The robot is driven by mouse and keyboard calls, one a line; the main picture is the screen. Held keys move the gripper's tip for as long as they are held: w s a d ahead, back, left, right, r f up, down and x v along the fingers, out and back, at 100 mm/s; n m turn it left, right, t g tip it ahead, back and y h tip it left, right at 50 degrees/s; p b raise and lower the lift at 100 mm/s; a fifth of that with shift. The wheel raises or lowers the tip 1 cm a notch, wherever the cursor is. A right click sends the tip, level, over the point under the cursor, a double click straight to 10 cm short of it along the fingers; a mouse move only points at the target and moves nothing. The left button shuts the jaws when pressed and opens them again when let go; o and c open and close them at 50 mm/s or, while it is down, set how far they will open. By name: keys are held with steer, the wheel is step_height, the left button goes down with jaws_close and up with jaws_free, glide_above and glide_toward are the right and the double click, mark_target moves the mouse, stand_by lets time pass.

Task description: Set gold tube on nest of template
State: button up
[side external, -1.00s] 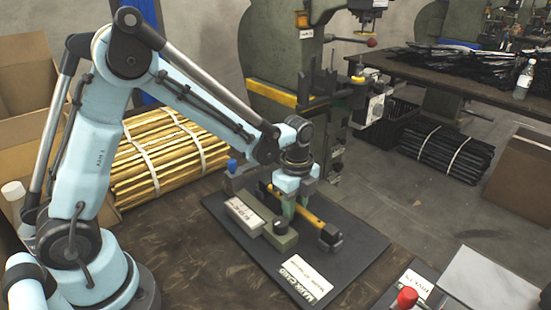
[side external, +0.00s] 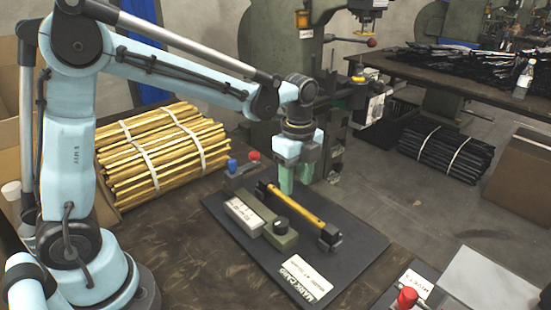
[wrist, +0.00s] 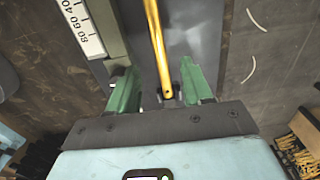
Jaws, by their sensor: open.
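The gold tube (side external: 303,209) lies along the black template board (side external: 345,228), beside the olive bar with a black knob. Its near end meets a dark block (side external: 330,238), and its far end is by a small dark support. The tube also shows in the wrist view (wrist: 158,45), running lengthwise between my fingers. My gripper (side external: 293,190) points down above the far part of the tube. Its green fingers are apart and clear of the tube. In the wrist view my gripper (wrist: 158,85) straddles the tube's line with nothing held.
An olive bar (side external: 272,222) with a white scale plate (side external: 243,215) lies left of the tube. Blue and red knobs (side external: 254,156) stand behind the board. A red-topped part (side external: 406,298) is at the front right. A press (side external: 282,75) rises behind.

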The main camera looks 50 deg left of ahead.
mark_target(295, 203)
steer(key=s+a+r+n+t, duration=0.1)
steer(key=s+r+n+t, duration=0.1)
steer(key=s+n, duration=0.3)
steer(key=s+a+r+n+t, duration=0.2)
steer(key=s+n+t, duration=0.3)
steer(key=n, duration=0.8)
steer(key=shift+s+r, duration=0.15)
steer(key=shift+s, duration=0.65)
